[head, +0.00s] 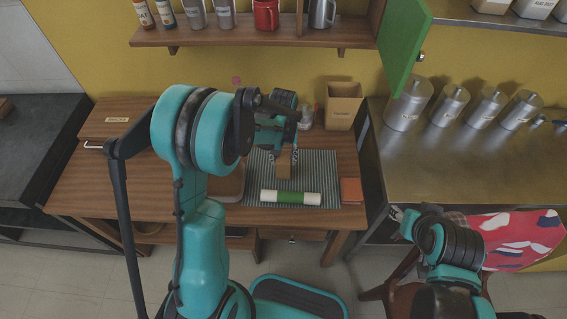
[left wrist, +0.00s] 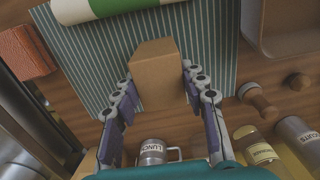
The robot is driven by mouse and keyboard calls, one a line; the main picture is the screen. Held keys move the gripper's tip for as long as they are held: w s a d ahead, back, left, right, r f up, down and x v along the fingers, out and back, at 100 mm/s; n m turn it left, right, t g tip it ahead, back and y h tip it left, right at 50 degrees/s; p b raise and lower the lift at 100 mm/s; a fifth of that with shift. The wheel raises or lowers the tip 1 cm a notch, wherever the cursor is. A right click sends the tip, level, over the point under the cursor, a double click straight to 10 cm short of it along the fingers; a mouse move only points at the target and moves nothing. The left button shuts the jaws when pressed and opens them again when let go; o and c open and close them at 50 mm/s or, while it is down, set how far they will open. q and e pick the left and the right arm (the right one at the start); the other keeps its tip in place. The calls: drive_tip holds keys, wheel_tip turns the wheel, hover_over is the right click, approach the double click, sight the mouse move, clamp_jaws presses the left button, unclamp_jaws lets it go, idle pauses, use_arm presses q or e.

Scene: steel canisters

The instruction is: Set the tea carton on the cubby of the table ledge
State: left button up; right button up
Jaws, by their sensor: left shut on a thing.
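A plain brown carton (head: 285,165), which I take for the tea carton, stands over the striped mat at the middle of the table. My left gripper (head: 283,152) reaches down over it from above and is shut on it. In the left wrist view the carton (left wrist: 155,75) sits between the two fingers (left wrist: 158,76). I cannot tell whether its base touches the mat. The wooden ledge (head: 240,38) runs above the back of the table, with an upright divider and an open green door at its right. My right gripper (head: 398,213) is small at the lower right; its jaws are unclear.
A green-and-white roll (head: 290,197) lies on the mat's (head: 318,165) front. A red-brown block (head: 351,190) is right of it. An open tan box (head: 343,103) stands behind. Bottles, canisters and mugs (head: 265,14) occupy the ledge. Several steel canisters (head: 408,105) stand on the right counter.

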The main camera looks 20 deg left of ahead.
use_arm(q)
drive_tip(key=shift+f+b, duration=0.3)
drive_tip(key=shift+f, duration=0.85)
drive_tip(key=shift+f, duration=0.2)
drive_tip(key=o, duration=1.2)
drive_tip(key=shift+c, duration=0.2)
drive_tip(key=shift+r, duration=0.15)
